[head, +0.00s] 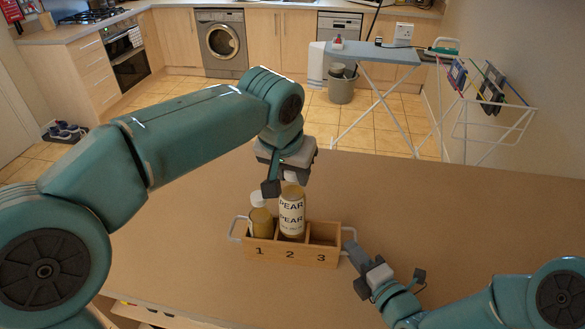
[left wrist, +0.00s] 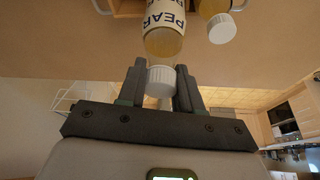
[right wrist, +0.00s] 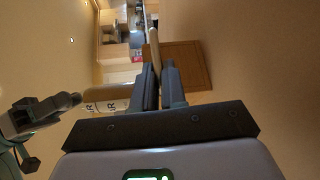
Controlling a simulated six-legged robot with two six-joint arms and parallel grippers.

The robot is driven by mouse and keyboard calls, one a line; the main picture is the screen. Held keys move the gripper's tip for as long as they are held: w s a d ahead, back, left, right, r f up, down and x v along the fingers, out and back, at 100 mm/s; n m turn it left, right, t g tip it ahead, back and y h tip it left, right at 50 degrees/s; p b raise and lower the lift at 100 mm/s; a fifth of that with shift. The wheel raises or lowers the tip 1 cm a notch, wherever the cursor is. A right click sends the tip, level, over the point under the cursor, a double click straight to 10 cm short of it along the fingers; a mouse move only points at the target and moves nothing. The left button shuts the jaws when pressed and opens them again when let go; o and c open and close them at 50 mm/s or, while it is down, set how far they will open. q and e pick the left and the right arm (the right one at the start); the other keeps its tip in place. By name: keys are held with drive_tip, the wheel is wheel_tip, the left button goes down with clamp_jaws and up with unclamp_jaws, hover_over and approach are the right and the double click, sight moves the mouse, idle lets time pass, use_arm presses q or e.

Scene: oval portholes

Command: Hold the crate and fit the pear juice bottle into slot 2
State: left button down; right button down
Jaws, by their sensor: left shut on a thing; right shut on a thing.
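The wooden crate (head: 271,253) stands on the table with slots marked 1, 2 and 3. The pear juice bottle (head: 291,212), with a white label reading PEAR, is upright at slot 2; its base is hidden behind the front wall, so I cannot tell its depth. My left gripper (head: 283,183) is above it, shut on its white cap, which shows between the fingers in the left wrist view (left wrist: 160,80). My right gripper (head: 352,250) is shut on the crate's right handle (head: 349,234); the right wrist view shows the crate (right wrist: 188,62) beyond the fingers.
Another bottle (head: 261,218) with a white cap stands in slot 1, close to the pear juice bottle. Slot 3 (head: 325,233) is empty. The brown table (head: 440,210) is clear to the right of the crate.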

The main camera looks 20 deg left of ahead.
sight(293, 192)
use_arm(q)
drive_tip(key=shift+f, duration=1.85)
idle(0.3)
drive_tip(key=shift+f, duration=1.65)
idle(0.4)
